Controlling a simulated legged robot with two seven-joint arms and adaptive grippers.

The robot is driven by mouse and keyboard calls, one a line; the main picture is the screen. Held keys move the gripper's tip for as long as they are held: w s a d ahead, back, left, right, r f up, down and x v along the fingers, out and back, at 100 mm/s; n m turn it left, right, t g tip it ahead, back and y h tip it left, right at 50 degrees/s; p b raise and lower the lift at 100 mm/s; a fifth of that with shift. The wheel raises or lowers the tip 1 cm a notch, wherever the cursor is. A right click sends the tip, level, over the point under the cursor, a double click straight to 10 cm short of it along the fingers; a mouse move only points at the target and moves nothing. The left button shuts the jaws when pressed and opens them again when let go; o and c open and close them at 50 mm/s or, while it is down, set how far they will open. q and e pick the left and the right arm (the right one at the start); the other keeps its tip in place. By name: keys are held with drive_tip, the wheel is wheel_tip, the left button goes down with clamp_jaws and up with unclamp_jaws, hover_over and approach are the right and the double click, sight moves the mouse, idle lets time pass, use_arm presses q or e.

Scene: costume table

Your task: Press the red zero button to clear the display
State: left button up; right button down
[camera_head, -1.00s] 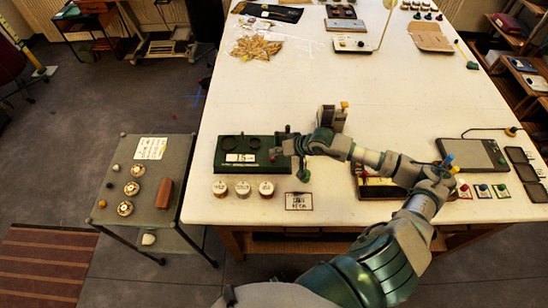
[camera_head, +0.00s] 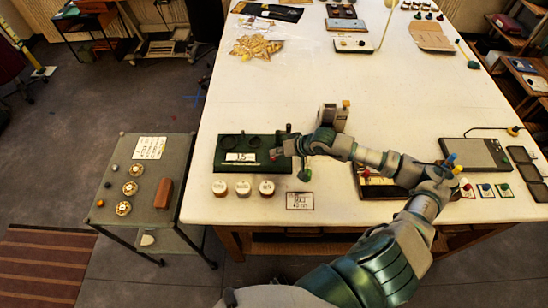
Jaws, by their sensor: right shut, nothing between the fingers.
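A dark green device (camera_head: 228,152) sits on the white table's near left part. It has two round dark rings on top and a white display (camera_head: 241,157) that seems to read 15. My right gripper (camera_head: 276,154) is at the device's right end, shut with nothing held. A small red spot shows at its fingertips, and I cannot tell whether they touch the red button, which is mostly hidden by the gripper. My left gripper is not in view.
Several small round jars (camera_head: 243,188) stand in front of the device. A small framed card (camera_head: 299,201) lies to their right. A beige instrument (camera_head: 332,118) stands behind my right forearm. A grey cart (camera_head: 150,210) stands left of the table. The table's middle is clear.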

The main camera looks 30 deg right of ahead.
sight(275, 158)
drive_tip(key=shift+a, duration=0.25)
drive_tip(key=shift+d+f+b, duration=0.15)
drive_tip(key=shift+f+b, duration=0.1)
drive_tip(key=shift+b, duration=0.15)
drive_tip(key=shift+f, duration=0.15)
idle(0.4)
idle(0.5)
drive_tip(key=shift+a+r, duration=0.2)
drive_tip(key=shift+r, duration=0.7)
drive_tip(key=shift+r+p, duration=0.65)
drive_tip(key=shift+r, duration=1.85)
drive_tip(key=shift+f, duration=0.1)
